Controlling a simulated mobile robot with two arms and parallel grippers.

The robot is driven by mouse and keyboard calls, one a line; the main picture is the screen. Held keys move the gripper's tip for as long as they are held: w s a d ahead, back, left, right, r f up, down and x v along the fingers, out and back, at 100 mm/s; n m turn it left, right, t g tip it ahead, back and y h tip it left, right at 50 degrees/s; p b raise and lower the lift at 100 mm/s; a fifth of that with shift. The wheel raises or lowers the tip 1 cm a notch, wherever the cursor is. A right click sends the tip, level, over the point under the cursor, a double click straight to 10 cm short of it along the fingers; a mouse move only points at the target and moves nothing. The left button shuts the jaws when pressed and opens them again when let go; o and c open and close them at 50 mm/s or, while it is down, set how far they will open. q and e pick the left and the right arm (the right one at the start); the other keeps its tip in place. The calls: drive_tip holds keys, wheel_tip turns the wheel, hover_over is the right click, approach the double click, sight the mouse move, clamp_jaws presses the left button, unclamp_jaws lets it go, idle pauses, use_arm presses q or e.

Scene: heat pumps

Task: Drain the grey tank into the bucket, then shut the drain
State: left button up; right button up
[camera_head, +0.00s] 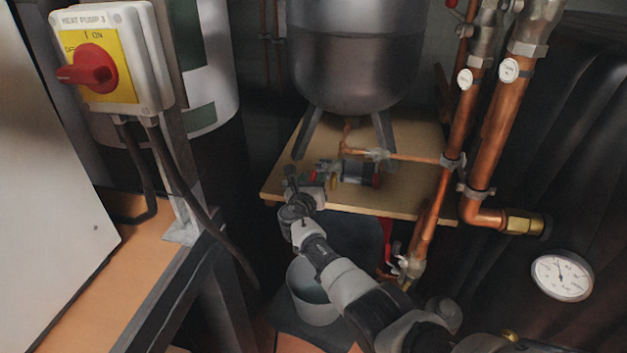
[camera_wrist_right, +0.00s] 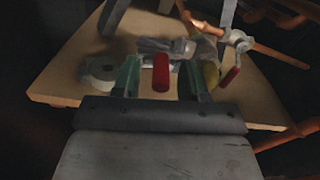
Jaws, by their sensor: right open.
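The grey tank (camera_head: 355,60) stands on dark legs on a wooden board. A grey bucket (camera_head: 312,300) is low below the board, partly hidden by my right arm. A valve with a red lever (camera_head: 392,250) sits on the copper pipe right of my arm; a red-levered valve also shows in the right wrist view (camera_wrist_right: 232,75). My right gripper (camera_head: 305,185) is open at the board's front edge. In the right wrist view, a red handle (camera_wrist_right: 160,73) appears between its fingers; I cannot tell whether they touch it. My left gripper is out of view.
The board (camera_head: 277,185) carries loose tools and a pale roll (camera_wrist_right: 100,72). Thick copper pipes (camera_head: 495,125) and a round gauge (camera_head: 562,276) stand at right. A switch box with a red knob (camera_head: 90,68) is at left.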

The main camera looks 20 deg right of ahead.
drive_tip(key=shift+w+d, duration=0.3)
drive_tip(key=shift+w, duration=0.1)
clamp_jaws()
drive_tip(key=shift+f+b, duration=0.3)
drive_tip(key=shift+b, duration=0.5)
drive_tip(key=shift+w+d+f+t+h+b, duration=0.3)
drive_tip(key=shift+t+h+b, duration=0.5)
drive_tip(key=shift+b, duration=3.55)
drive_tip(key=shift+w+a+f+t+h+b, duration=0.1)
drive_tip(key=shift+f+t+h+b, duration=0.7)
drive_tip(key=shift+b, duration=3.6)
drive_tip(key=shift+w+d+r+t+h+b, duration=0.3)
drive_tip(key=shift+t+b, duration=0.9)
drive_tip(key=shift+b, duration=3.15)
drive_tip(key=shift+s+a+f, duration=0.1)
drive_tip(key=shift+s+f, duration=0.05)
drive_tip(key=shift+f, duration=0.05)
unclamp_jaws()
